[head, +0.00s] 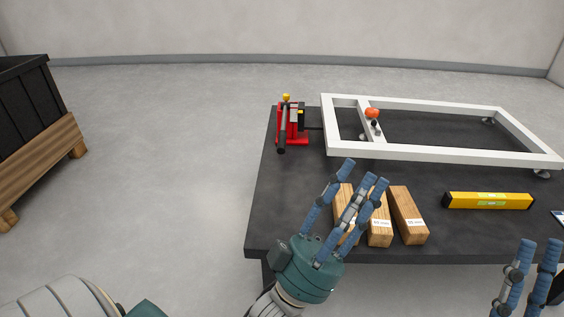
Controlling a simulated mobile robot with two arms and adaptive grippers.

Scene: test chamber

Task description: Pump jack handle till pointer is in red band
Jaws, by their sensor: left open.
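A red jack (300,134) stands at the back left of the dark table. Its dark handle (282,139) slants toward me at the jack's left side, with a yellow part on top. A pointer and a red band cannot be made out at this size. My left gripper (362,173) is open and empty, with fingers spread over the wooden blocks, in front and to the right of the jack and apart from it. My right gripper (538,244) shows only by its fingers at the bottom right; its palm is out of the picture.
A white frame (430,154) on small feet fills the table's back right, with an orange part (372,113) on its crossbar. Several wooden blocks (408,215) and a yellow level (488,201) lie in front. The dark table (283,205) is clear at its left. A black crate (35,105) stands far left.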

